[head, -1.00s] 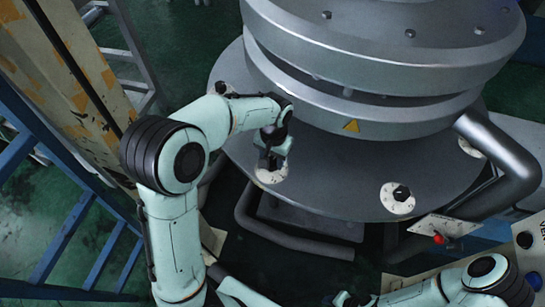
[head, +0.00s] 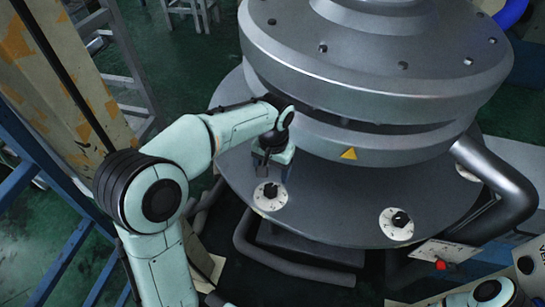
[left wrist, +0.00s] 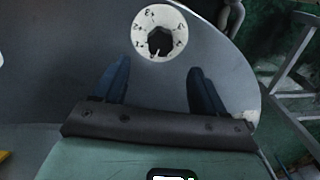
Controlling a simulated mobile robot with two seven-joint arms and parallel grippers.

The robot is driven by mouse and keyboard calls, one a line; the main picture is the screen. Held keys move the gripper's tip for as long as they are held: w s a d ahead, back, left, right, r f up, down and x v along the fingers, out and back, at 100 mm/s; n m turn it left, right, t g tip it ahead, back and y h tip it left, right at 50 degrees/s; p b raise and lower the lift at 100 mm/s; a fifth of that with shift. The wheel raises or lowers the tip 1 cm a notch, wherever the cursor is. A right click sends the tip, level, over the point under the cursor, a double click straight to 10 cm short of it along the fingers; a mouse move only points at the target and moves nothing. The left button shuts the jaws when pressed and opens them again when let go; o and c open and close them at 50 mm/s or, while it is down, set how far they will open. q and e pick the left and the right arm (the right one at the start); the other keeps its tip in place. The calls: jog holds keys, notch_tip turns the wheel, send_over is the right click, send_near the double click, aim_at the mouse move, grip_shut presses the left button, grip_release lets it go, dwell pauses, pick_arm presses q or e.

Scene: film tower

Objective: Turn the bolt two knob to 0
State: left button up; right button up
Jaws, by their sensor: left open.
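A white round dial with a black knob (head: 270,195) sits on the grey flange near its left front edge. It also shows in the left wrist view (left wrist: 160,32), with small numerals around the knob; where the knob points is hard to tell. A second dial with a black knob (head: 397,222) sits to the right. I see no label telling which is bolt two. My left gripper (head: 265,171) is just behind the left dial, apart from its knob. In the left wrist view its blue fingers (left wrist: 158,68) are spread and empty, with the dial beyond the tips. My right gripper is not visible.
The large grey tower body (head: 380,95) rises close behind my left gripper. Another dial (head: 467,172) is partly hidden at the right. A thick grey pipe (head: 505,190) and a panel with a red knob (head: 440,265) stand right. Blue ladder rails (head: 60,250) are at left.

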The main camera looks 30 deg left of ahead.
pick_arm(q)
notch_tip(320, 180, up, 5)
jog(key=shift+f, duration=0.1)
dwell(0.7)
